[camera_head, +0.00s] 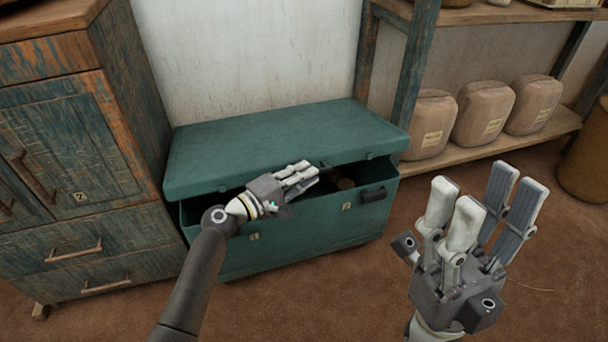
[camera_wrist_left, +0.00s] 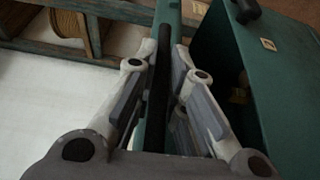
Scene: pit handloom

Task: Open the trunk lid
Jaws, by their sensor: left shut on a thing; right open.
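The green trunk (camera_head: 300,230) stands on the floor against the wall. Its lid (camera_head: 270,145) is partly raised, with a dark gap above the front wall. My left gripper (camera_head: 308,174) is at the lid's front edge and is shut on it. In the left wrist view the lid's edge (camera_wrist_left: 172,22) runs between the fingers, and the trunk's front wall (camera_wrist_left: 275,80) is to the right. My right gripper (camera_head: 484,192) is open and empty, in front and to the right of the trunk. The trunk's inside is mostly hidden in shadow.
A worn wooden cabinet (camera_head: 65,150) stands close to the trunk's left. A shelf post (camera_head: 412,75) rises behind its right side. Several sacks (camera_head: 483,112) sit on the low shelf (camera_head: 480,150). The brown floor (camera_head: 350,295) in front is clear.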

